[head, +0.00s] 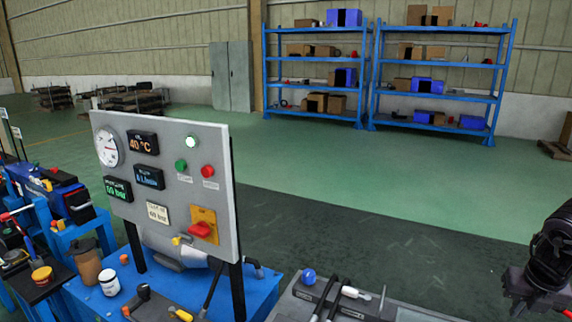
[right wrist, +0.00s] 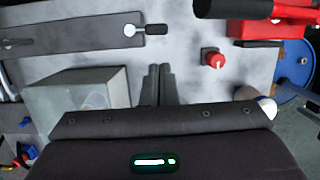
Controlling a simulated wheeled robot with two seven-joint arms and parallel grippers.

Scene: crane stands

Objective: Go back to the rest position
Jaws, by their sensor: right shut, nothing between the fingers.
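My right gripper (head: 524,292) shows at the right edge of the head view, in the air and apart from the control panel. In the right wrist view its two dark fingers (right wrist: 155,84) lie side by side, shut with nothing between them. Below them in that view is a grey surface with a red knob (right wrist: 214,60) and a lever with a pale ball (right wrist: 130,30). I cannot tell how far the fingers are from this surface. My left gripper is in neither view.
An upright grey control panel (head: 165,195) with a gauge, displays and a red switch (head: 201,229) stands on a blue bench (head: 85,299). A grey bench top (head: 385,310) with handles is at bottom centre. Blue shelves (head: 318,88) stand far back. The green floor between is clear.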

